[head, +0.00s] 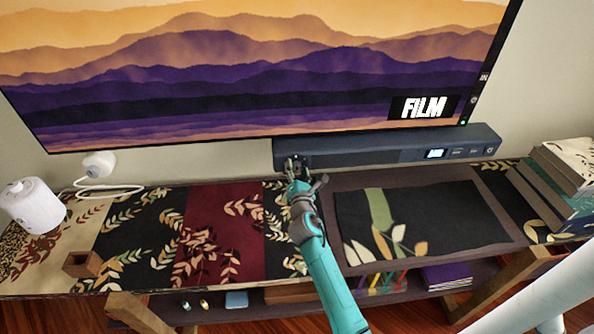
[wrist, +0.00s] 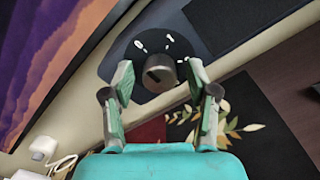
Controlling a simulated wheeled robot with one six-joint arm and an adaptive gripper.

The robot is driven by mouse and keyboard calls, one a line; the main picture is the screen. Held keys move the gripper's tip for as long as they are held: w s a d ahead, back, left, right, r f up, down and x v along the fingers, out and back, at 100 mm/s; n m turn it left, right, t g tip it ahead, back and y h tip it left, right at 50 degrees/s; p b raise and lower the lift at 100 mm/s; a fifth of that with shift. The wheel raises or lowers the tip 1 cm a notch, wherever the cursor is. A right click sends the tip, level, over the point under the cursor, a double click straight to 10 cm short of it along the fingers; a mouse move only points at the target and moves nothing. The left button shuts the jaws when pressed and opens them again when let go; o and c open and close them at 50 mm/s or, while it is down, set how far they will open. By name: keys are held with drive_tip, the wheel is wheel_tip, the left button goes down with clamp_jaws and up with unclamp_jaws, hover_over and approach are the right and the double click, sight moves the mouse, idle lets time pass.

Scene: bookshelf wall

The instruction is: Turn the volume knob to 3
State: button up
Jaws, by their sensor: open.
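The volume knob (wrist: 160,72) is a round grey knob on a dark dial plate (wrist: 187,32) at the left end of the soundbar (head: 385,148). White marks show on the plate beside the knob, but I cannot read them surely. A dark line on the knob's face points toward the left in the wrist view. My gripper (wrist: 161,80) is open, with one finger on each side of the knob; I cannot tell whether either finger touches it. In the head view my gripper (head: 296,168) is at the soundbar's left end and hides the knob.
A television (head: 250,70) hangs above the soundbar. The console top carries a patterned runner (head: 225,232) and a dark mat (head: 420,222).

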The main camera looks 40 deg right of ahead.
clamp_jaws()
